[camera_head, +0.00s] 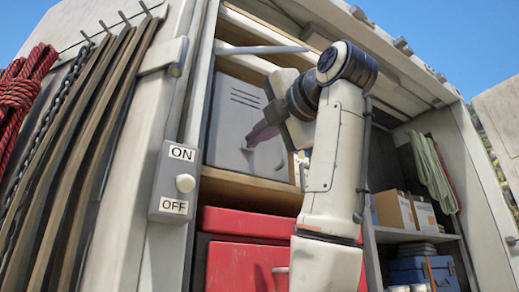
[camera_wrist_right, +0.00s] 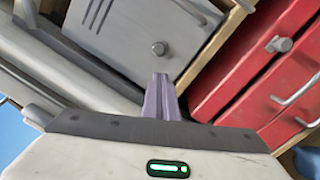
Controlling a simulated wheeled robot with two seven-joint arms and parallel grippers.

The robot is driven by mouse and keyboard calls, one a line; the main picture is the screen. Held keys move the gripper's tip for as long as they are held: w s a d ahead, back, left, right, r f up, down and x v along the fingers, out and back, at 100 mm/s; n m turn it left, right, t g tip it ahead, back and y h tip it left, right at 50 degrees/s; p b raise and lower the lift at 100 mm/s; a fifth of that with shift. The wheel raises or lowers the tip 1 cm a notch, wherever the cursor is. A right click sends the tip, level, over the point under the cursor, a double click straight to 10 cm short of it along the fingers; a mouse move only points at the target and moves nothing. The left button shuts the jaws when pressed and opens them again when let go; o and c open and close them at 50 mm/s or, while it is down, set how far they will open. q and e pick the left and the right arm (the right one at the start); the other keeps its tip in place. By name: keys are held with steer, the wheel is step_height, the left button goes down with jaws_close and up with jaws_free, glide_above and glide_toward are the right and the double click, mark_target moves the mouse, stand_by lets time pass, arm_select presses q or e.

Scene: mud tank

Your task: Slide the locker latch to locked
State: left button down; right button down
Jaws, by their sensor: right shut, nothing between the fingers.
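The grey locker (camera_head: 232,118) with vent slots stands on the upper shelf. In the right wrist view the grey locker (camera_wrist_right: 125,45) shows a round knob (camera_wrist_right: 158,48), which may be the latch, and a curved handle (camera_wrist_right: 190,12). I cannot tell the latch's position. My right gripper (camera_head: 253,137) is in front of the locker door, its purple fingers shut and empty. In the wrist view the fingertips (camera_wrist_right: 161,77) appear just below the knob; contact cannot be told. My left gripper is out of view.
A switch box (camera_head: 168,184) marked ON and OFF, with a round knob, is on the frame at left. Red drawers (camera_head: 245,225) with a knob and bar handles sit below the locker. Boxes (camera_head: 395,212) and a blue case (camera_head: 425,272) fill the right shelves.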

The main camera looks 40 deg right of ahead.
steer(key=shift+s+a+p, duration=0.5)
steer(key=shift+s+a, duration=1.5)
steer(key=shift+s, duration=0.4)
steer(key=w+d+r+p, duration=0.1)
steer(key=w+d+p, duration=0.3)
steer(key=w, duration=0.5)
steer(key=shift+d+r, duration=0.4)
steer(key=shift+d, duration=0.45)
